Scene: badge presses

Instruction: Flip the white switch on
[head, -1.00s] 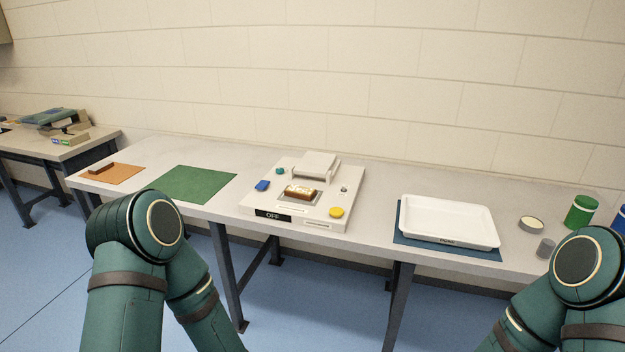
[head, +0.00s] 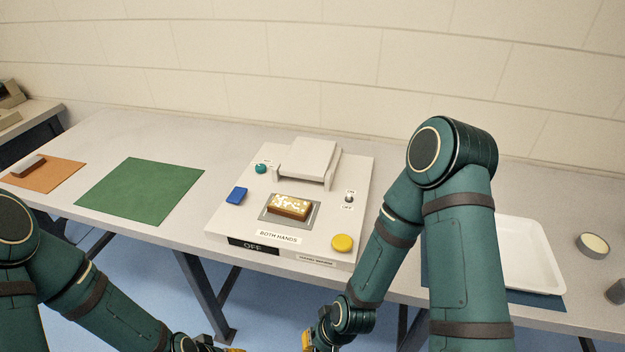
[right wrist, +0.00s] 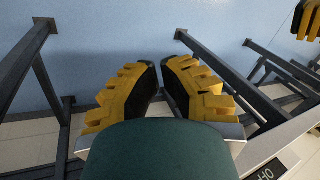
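The small switch (head: 349,199) stands on the right side of the pale press (head: 330,230), between ON and OFF labels; its lever is too small to read. A dark display (head: 254,246) on the press front reads OFF. My right gripper (head: 308,342) is low at the bottom of the head view, in front of the table and well short of the switch. In the right wrist view its yellow fingers (right wrist: 160,72) are empty, with a narrow gap between them. My left gripper (head: 234,350) barely shows at the bottom edge; its fingers cannot be judged.
The press carries a brown and cream block (head: 290,206), a blue button (head: 237,195), a teal knob (head: 261,169) and a yellow button (head: 343,243). A green mat (head: 140,190) lies left. My right arm partly covers the white tray (head: 535,255).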

